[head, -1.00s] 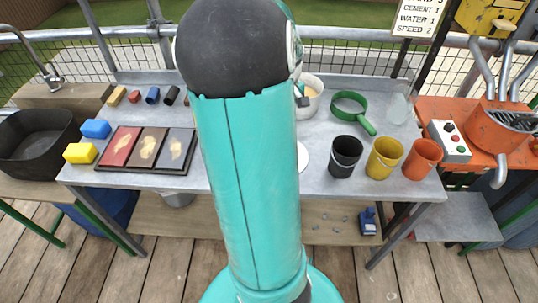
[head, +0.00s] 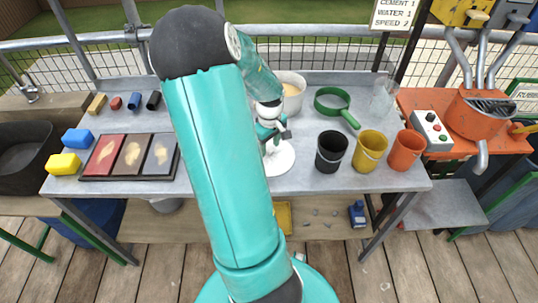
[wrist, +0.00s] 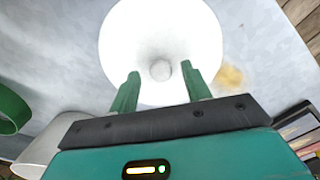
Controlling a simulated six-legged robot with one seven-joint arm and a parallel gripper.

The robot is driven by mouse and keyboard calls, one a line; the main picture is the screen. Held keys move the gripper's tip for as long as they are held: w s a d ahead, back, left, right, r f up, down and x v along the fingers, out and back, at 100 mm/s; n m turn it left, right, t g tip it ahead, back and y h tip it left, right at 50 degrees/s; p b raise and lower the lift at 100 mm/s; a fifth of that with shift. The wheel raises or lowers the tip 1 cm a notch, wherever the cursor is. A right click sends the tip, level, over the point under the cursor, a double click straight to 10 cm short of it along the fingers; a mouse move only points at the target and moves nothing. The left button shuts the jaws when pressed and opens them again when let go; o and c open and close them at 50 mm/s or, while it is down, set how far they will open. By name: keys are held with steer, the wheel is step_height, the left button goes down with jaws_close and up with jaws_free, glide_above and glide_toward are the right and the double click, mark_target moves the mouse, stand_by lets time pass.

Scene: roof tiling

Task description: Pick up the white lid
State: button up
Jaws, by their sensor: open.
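The white lid (head: 280,158) is a round disc lying on the grey table, with part of it hidden behind my arm in the head view. In the wrist view the lid (wrist: 160,28) fills the top middle, with a small round knob (wrist: 161,70) at its centre. My gripper (wrist: 162,80) is open. Its two green fingers stand on either side of the knob in that view, with a gap on each side; whether they are down at its height I cannot tell. In the head view my gripper (head: 272,140) is over the lid, partly hidden by my arm.
Black (head: 330,152), yellow (head: 369,151) and orange (head: 406,150) buckets stand right of the lid. A green sieve (head: 334,103) and a pale bucket (head: 290,95) are behind. A sample board (head: 131,156) and coloured blocks lie to the left.

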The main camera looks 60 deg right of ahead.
steer(key=shift+f, duration=0.8)
steer(key=c, duration=1)
steer(key=shift+c, duration=0.2)
